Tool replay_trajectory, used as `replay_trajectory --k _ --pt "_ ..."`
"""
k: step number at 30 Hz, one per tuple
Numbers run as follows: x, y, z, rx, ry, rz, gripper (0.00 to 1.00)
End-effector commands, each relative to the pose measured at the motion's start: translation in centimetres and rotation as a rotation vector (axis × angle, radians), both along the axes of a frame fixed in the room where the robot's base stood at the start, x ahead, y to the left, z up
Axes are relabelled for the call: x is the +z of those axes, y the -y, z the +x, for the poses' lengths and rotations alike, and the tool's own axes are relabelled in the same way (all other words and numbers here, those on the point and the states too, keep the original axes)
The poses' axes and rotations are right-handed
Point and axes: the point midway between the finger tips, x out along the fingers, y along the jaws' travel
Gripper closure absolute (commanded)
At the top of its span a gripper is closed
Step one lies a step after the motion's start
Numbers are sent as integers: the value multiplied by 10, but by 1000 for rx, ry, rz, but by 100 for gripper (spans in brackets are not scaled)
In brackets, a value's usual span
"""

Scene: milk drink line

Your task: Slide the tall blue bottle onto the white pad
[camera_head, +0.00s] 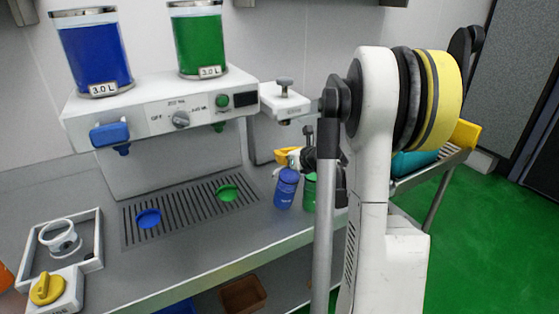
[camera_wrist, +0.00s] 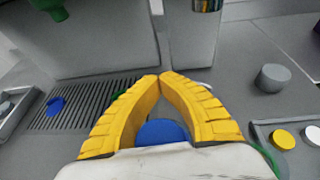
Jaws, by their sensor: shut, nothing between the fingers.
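The tall blue bottle (camera_head: 286,190) stands upright on the steel counter, right of the drip grating. My gripper (camera_head: 283,156) is at its top, with the yellow fingers partly hidden by my arm. In the wrist view my gripper (camera_wrist: 161,76) is shut, its tips meeting. The blue top of the bottle (camera_wrist: 162,132) shows through the gap behind the tips, and nothing is gripped. Whether the fingers touch the bottle I cannot tell. A white sliver (camera_wrist: 205,85) shows beside the right finger; I cannot tell if it is the white pad.
A green bottle (camera_head: 310,190) stands close right of the blue one. The dispenser (camera_head: 165,115) is behind the grating, which bears a blue disc (camera_head: 148,218) and a green disc (camera_head: 228,193). A grey cylinder (camera_wrist: 272,78) and a tray with yellow (camera_wrist: 284,140) and white discs are at right.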

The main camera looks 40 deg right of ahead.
Motion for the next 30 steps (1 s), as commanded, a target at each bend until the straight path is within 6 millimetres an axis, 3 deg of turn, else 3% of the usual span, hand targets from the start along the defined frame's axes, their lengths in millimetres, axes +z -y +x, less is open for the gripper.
replay_trajectory --k 22,25,30 --pt "0 7 6 0 0 0 100" --pt "0 7 6 0 0 0 71" --pt "0 7 6 0 0 0 69"
